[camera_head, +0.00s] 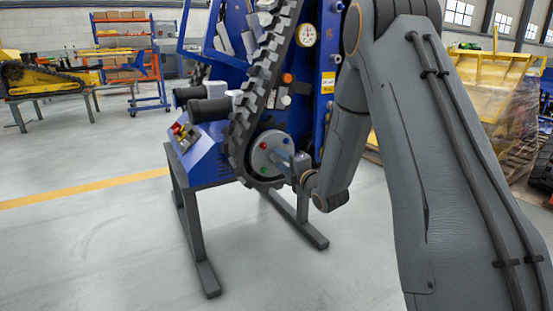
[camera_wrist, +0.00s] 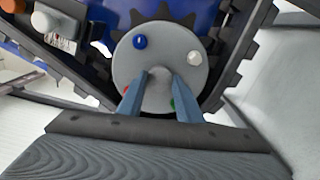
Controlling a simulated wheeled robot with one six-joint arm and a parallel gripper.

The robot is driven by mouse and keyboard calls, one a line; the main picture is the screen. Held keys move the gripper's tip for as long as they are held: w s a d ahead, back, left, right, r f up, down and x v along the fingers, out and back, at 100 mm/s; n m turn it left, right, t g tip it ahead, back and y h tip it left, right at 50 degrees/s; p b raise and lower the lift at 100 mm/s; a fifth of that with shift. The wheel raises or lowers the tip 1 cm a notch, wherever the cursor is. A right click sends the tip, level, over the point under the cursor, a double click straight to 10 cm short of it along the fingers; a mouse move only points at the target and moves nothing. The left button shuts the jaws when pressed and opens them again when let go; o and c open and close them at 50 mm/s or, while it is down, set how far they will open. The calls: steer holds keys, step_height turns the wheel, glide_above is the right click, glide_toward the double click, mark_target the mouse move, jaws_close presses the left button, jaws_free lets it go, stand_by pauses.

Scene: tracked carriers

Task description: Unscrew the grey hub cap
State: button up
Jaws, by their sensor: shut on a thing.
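The grey hub cap (camera_wrist: 158,95) sits at the centre of a round grey wheel disc (camera_wrist: 185,47) in the wrist view. My gripper (camera_wrist: 157,80) is shut on it, with one blue-grey finger on each side. Around it on the disc are a blue cap (camera_wrist: 140,42), a white cap (camera_wrist: 194,58), a red one (camera_wrist: 126,91) and a green one partly behind the right finger. In the head view my gripper (camera_head: 284,158) reaches the disc (camera_head: 259,157) from the right; the hub cap is hidden there by the fingers.
A black rubber track (camera_head: 262,75) runs around the wheel of the blue machine (camera_head: 208,145), which stands on a dark grey stand (camera_head: 182,217). Open floor lies in front. An orange and blue shelf (camera_head: 160,70) stands behind at left.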

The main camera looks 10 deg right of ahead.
steer(key=n+b, duration=0.2)
steer(key=n, duration=0.3)
steer(key=shift+w+n, duration=0.1)
steer(key=shift+n, duration=0.2)
steer(key=n+b, duration=0.2)
steer(key=n, duration=0.2)
steer(key=o, duration=0.9)
